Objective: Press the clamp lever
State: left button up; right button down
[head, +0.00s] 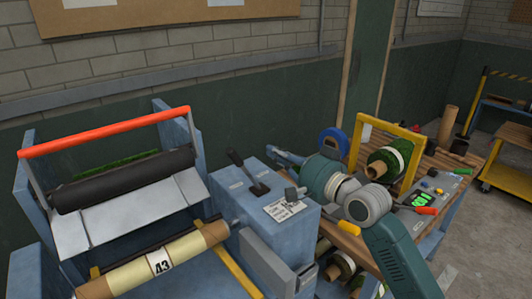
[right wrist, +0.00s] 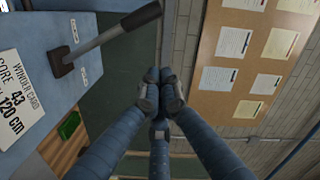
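The clamp lever (head: 247,171) has a black grip and stands tilted on top of the blue machine housing (head: 255,235). In the right wrist view the lever (right wrist: 108,36) slants up from its dark base on the blue top, at the upper left. My right gripper (head: 284,156) is to the right of the lever in the head view, apart from it. In the right wrist view the fingertips of my right gripper (right wrist: 160,88) are together with nothing between them. My left gripper is not in view.
A winder card (head: 284,209) lies on the housing. At the left are a red bar (head: 105,132), a black roller (head: 125,180) and a core marked 43 (head: 158,262). A yellow frame (head: 391,128) and turf roll stand on the bench behind my right arm.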

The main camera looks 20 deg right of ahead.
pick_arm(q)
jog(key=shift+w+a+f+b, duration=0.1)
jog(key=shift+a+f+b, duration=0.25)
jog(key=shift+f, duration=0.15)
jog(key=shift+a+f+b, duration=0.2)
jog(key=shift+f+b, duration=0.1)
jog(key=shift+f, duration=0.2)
pick_arm(e)
jog(key=v, duration=0.4)
jog(key=shift+s+a+r, duration=0.1)
jog(key=shift+s+a, duration=0.2)
jog(key=shift+s, duration=0.15)
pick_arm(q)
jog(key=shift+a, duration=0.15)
pick_arm(e)
jog(key=shift+d, duration=0.1)
